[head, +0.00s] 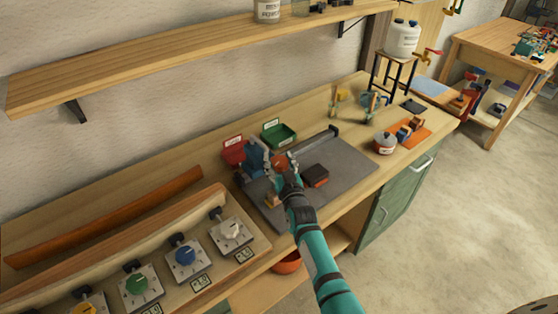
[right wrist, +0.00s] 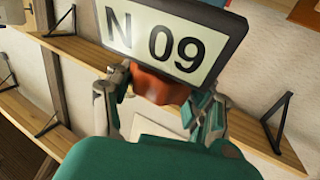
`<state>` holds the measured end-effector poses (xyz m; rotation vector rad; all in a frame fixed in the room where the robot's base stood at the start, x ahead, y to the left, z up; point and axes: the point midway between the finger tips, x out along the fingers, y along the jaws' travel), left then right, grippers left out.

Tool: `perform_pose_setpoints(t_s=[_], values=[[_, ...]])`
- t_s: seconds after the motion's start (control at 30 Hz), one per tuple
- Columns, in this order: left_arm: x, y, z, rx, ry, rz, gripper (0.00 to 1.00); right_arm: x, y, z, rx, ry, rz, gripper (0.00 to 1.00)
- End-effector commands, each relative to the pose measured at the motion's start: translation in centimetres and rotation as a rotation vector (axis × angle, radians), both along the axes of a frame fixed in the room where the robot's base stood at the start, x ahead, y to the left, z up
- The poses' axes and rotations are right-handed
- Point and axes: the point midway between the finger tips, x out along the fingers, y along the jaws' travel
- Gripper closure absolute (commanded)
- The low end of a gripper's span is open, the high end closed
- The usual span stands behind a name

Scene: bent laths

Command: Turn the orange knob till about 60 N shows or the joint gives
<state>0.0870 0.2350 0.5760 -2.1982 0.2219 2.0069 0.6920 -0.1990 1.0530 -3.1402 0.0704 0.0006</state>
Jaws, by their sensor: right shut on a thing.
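My right gripper (head: 284,168) is at the blue device (head: 253,158) on the dark grey plate (head: 345,160). In the right wrist view, its two fingers (right wrist: 160,100) are shut on the orange knob (right wrist: 162,86), one on each side. The knob shows partly in the head view (head: 279,161). A display (right wrist: 165,42) beside the knob appears upside down in the wrist view; turned upright it reads 60 N. The joint under load cannot be made out, so I cannot tell whether it is whole. My left gripper is not in view.
A red bin (head: 233,150) and a green bin (head: 280,134) stand behind the plate. A brown block (head: 315,175) lies on it. A panel with several coloured knobs (head: 185,255) is at front left. A wooden shelf (head: 190,50) hangs above the bench.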

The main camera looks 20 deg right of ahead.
Motion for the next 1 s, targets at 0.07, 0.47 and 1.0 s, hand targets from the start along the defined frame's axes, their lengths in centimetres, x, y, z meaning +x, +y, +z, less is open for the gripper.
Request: perform_pose_setpoints(t_s=[0.07,0.47,1.0], values=[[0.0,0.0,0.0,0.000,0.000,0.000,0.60,0.0,-0.1,0.2,-0.004,-0.004,-0.001,0.80],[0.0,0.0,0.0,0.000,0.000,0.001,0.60,0.0,0.0,0.0,-0.002,0.000,0.001,0.24],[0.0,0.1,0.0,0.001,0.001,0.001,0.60,-7.1,0.3,-0.1,-0.001,0.002,0.001,0.24]])
